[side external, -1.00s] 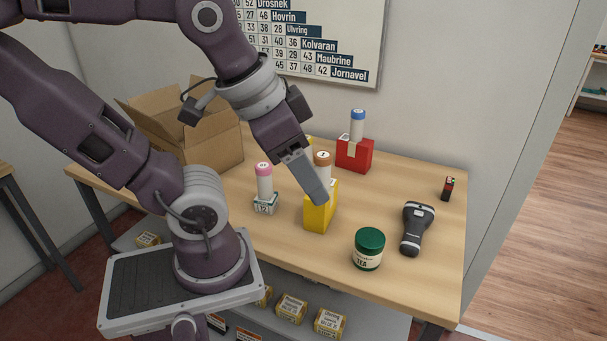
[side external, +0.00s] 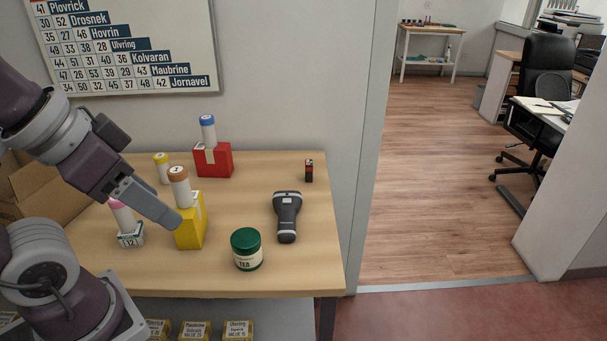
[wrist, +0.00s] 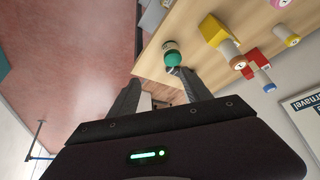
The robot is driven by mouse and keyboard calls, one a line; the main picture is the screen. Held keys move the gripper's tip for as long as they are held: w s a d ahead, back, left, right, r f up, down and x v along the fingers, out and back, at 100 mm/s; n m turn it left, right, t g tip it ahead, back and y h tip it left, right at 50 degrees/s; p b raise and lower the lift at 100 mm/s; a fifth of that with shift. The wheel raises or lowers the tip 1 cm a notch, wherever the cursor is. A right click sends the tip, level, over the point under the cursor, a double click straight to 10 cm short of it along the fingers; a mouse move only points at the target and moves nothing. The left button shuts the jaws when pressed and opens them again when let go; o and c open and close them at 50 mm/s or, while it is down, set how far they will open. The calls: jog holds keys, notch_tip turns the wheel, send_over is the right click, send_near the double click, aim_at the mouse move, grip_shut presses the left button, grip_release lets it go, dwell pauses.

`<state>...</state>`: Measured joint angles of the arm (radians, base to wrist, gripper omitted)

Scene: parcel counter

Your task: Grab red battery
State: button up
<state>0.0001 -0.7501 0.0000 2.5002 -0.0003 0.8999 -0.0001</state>
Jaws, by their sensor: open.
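The red battery (side external: 309,171) is a small upright block, black with a red upper part. It stands near the table's back right corner in the side view. I cannot make it out in the wrist view. My gripper (side external: 170,216) is in front of the yellow box in the side view, well to the left of the battery. Its two fingers are spread with nothing between them in the wrist view (wrist: 155,88).
A red box (side external: 222,160) with a blue-capped tube (side external: 208,130) is behind. Bare tabletop (side external: 245,190) lies between these boxes and the battery.

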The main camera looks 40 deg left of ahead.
jog(key=shift+c, duration=0.5)
jog(key=shift+c, duration=0.8)
